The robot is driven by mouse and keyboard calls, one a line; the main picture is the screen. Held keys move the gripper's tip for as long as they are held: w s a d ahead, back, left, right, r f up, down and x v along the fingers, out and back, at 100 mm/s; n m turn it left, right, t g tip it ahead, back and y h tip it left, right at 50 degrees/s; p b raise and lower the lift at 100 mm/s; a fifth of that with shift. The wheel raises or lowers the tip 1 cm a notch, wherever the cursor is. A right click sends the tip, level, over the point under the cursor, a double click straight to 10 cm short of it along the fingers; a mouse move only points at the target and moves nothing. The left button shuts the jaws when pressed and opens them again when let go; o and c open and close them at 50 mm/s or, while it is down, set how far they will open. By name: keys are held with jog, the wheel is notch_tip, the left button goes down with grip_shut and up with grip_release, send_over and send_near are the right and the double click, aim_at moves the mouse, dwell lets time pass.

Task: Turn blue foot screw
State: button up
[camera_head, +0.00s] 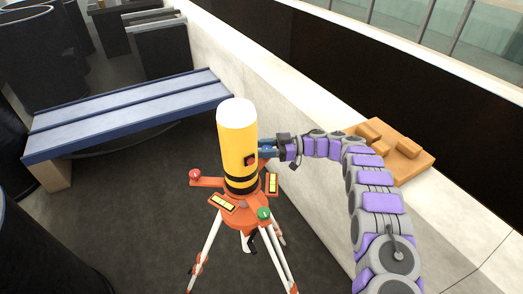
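A yellow cylinder (236,145) with a white top and black bands stands upright on an orange three-armed base (245,208) on a white-legged tripod (209,240). A red foot screw (195,174) is at the left arm's end and a green one (263,213) at the front. A small blue part (267,146), apparently the blue foot screw, shows just right of the cylinder, partly hidden. My gripper (275,147) reaches in from the right and is at this blue part. The fingers are too small and covered to tell whether they are open, shut or touching it.
Two yellow-faced level vials (222,203) (272,184) sit on the base. A blue bench (128,113) stands at the left. An orange block tray (415,162) rests on the pale ledge at the right, close behind my arm. The dark floor left of the tripod is clear.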

jog(key=shift+r+n+g+h+b, duration=0.1)
jog(key=shift+n+g+h+b, duration=0.3)
jog(key=shift+n+g+b, duration=0.7)
dwell(0.4)
jog(key=o, duration=1)
